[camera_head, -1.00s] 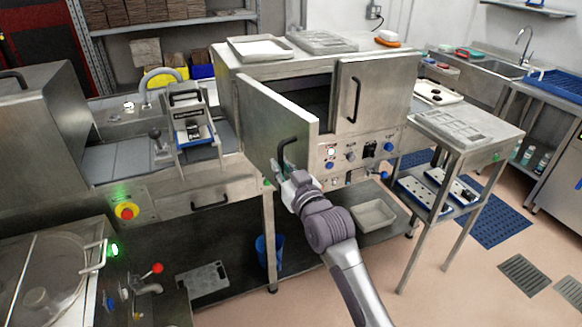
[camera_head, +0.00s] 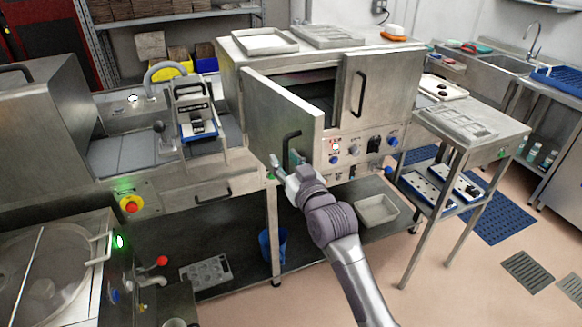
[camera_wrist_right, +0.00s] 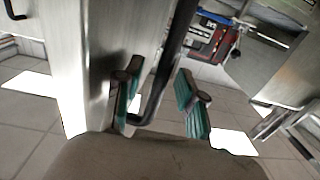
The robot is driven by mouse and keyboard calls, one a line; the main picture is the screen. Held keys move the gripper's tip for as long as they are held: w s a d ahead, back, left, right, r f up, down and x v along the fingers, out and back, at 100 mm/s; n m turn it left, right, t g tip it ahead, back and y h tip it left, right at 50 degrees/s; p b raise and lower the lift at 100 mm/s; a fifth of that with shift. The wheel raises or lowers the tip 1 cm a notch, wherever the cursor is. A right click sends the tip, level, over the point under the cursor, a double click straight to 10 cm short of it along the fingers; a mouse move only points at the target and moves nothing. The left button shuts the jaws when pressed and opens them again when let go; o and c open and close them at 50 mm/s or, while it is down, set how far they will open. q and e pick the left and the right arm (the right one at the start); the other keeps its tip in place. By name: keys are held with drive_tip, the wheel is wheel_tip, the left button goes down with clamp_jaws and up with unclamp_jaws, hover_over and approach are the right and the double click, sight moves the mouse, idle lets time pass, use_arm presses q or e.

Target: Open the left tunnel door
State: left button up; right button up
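The left tunnel door (camera_head: 275,118) of the steel oven-like tunnel stands partly swung out, hinged at its left edge, with the dark opening showing behind it. Its black bar handle (camera_head: 291,150) is on the outer face near the free edge. My right gripper (camera_head: 286,161) is at the lower part of this handle. In the right wrist view the two teal-padded fingers (camera_wrist_right: 160,98) are apart, with the dark handle bar (camera_wrist_right: 172,62) between them and gaps showing beside it. The right tunnel door (camera_head: 372,95) is shut. My left gripper is not in view.
Control knobs (camera_head: 355,150) sit below the doors. A side table (camera_head: 510,128) stands to the right. A steel bench with a small press (camera_head: 196,115) is on the left. A blue bucket (camera_head: 272,246) and a tray (camera_head: 376,210) are underneath. Floor in front is free.

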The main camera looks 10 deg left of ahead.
drive_tip(key=v, duration=1.1)
drive_tip(key=shift+s, duration=0.4)
drive_tip(key=shift+d, duration=0.15)
